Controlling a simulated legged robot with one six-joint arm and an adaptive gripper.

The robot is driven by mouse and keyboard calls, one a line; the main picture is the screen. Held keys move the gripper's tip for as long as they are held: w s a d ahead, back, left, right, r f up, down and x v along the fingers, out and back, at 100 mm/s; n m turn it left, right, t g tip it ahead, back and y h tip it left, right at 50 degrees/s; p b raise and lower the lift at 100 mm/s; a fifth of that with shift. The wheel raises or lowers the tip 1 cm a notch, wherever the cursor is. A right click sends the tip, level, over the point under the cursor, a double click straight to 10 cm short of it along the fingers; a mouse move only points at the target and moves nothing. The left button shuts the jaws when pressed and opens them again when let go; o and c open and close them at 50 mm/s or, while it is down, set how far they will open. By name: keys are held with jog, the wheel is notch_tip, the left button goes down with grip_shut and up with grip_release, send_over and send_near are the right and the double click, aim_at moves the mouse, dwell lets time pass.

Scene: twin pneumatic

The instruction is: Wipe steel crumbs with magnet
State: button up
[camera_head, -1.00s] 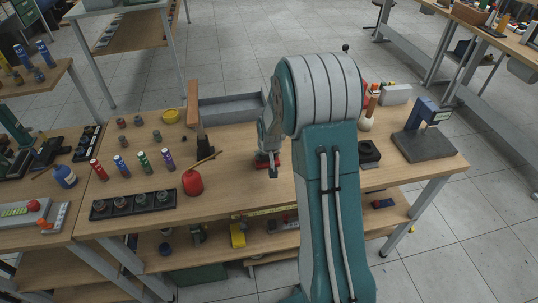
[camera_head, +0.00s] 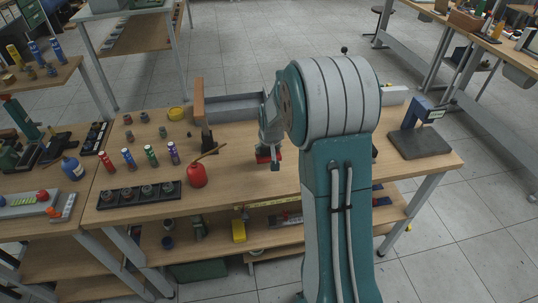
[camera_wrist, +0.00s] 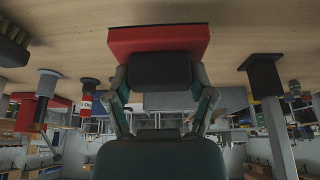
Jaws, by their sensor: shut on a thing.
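My gripper (camera_head: 269,152) is over the middle of the wooden bench (camera_head: 233,180), low near its top. It is shut on a red block with a dark grip, which I take for the magnet (camera_head: 262,156). In the wrist view, where the bench appears at the top, the magnet (camera_wrist: 160,38) spans wide between the fingers (camera_wrist: 160,75), its red face close to the wood. I cannot tell whether it touches. No steel crumbs can be made out; they may be too small or hidden by the magnet and arm.
A red oil can (camera_head: 197,176), several coloured cylinders (camera_head: 150,154) and a black holder (camera_head: 139,195) stand to the left. A grey tray (camera_head: 235,105) and an upright brown-topped stand (camera_head: 199,103) are behind. A blue-headed device (camera_head: 417,135) stands at right. My arm hides part of the bench.

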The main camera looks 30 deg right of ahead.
jog(key=shift+d+r, duration=0.15)
jog(key=shift+r, duration=0.6)
jog(key=shift+d+r, duration=0.15)
jog(key=shift+r, duration=0.6)
jog(key=shift+a, duration=0.15)
